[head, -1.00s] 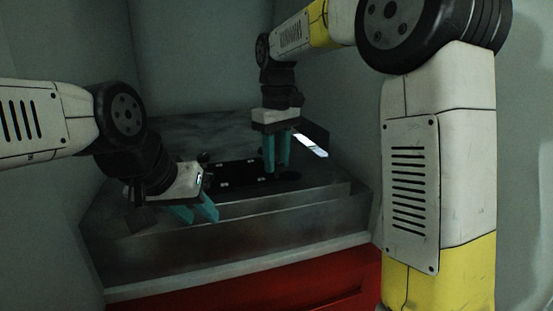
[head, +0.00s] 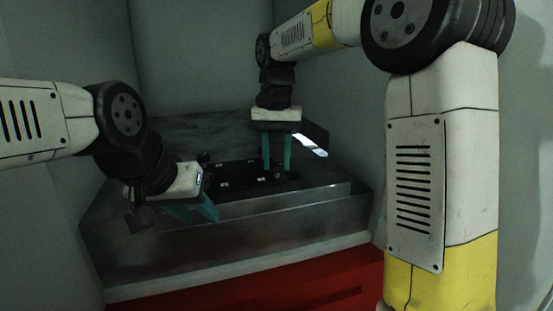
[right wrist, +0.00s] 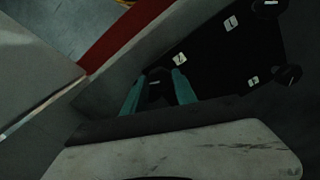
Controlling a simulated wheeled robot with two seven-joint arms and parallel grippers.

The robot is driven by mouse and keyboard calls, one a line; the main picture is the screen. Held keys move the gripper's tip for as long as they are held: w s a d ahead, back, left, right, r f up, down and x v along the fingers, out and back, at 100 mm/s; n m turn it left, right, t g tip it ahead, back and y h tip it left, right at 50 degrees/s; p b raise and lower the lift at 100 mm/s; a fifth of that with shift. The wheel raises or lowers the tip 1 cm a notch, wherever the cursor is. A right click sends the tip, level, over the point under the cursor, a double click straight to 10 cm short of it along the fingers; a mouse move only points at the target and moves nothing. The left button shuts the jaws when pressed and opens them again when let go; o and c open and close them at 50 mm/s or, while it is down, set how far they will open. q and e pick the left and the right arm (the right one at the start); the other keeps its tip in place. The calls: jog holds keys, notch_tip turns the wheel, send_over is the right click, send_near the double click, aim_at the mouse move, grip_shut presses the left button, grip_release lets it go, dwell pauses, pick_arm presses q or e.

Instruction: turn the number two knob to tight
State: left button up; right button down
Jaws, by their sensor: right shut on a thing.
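My right gripper (head: 276,155) points down over the right end of a black panel (head: 240,172). Its teal fingers are shut on a small dark knob (head: 278,176), which the right wrist view also shows between the fingertips (right wrist: 157,86). A white label (right wrist: 180,60) lies beside this knob, its mark too small to read for sure. My left gripper (head: 193,212) is at the left front of the metal housing, its two fingers apart and empty. Which knob is number two, and how far it is turned, I cannot tell.
Other dark knobs (right wrist: 288,75) stand at the panel's far side in the right wrist view, near more white labels (right wrist: 230,22). The metal housing (head: 300,205) has a raised front edge above a red front (head: 250,290). Grey walls close in behind and at the sides.

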aim_at(277, 164)
jog(key=shift+m, duration=0.5)
jog(key=c, duration=1)
grip_release()
jog(key=shift+r, duration=0.1)
notch_tip(277, 164, up, 8)
jog(key=shift+f, duration=0.15)
